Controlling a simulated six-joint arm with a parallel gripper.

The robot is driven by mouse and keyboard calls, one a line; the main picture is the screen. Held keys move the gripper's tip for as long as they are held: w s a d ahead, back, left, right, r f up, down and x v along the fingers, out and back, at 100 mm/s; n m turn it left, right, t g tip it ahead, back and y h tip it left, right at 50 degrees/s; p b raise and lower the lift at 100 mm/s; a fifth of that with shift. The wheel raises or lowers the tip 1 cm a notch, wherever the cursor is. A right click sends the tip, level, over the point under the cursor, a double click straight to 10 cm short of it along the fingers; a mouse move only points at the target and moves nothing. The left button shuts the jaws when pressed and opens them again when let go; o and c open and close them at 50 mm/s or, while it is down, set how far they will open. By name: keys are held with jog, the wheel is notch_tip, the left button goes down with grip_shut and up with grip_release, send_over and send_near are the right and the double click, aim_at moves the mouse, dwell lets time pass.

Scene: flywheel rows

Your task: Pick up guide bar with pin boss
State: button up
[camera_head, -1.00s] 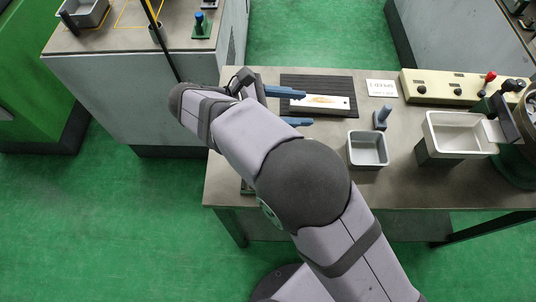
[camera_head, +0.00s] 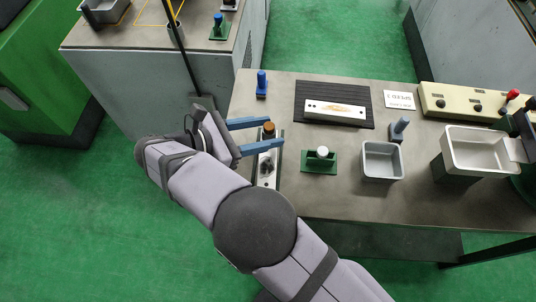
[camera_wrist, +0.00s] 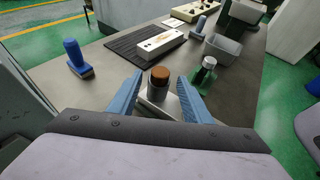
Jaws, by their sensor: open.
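A light metal bar (camera_head: 267,181) lies along the left part of the table; I take it for the guide bar with pin boss. An upright round boss (camera_head: 268,129) with a brown top rises near its far end, and a dark knob sits nearer its middle. My gripper (camera_head: 274,133) is open, with its two blue fingers pointing right around the boss. In the wrist view the brown-topped boss (camera_wrist: 160,75) stands between the blue fingertips, with gaps that look clear on both sides. My gripper and arm hide part of the bar.
A white bar (camera_head: 335,109) lies on a black ribbed mat (camera_head: 310,88). A blue-handled piece (camera_head: 262,84), a green block with a white knob (camera_head: 319,161) and a grey tray (camera_head: 382,162) stand around. Bare table lies between them.

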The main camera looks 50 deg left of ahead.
aim_at(282, 130)
jog(key=shift+p+x, duration=0.5)
jog(key=shift+x, duration=2.1)
jog(key=shift+f, duration=0.1)
grip_shut()
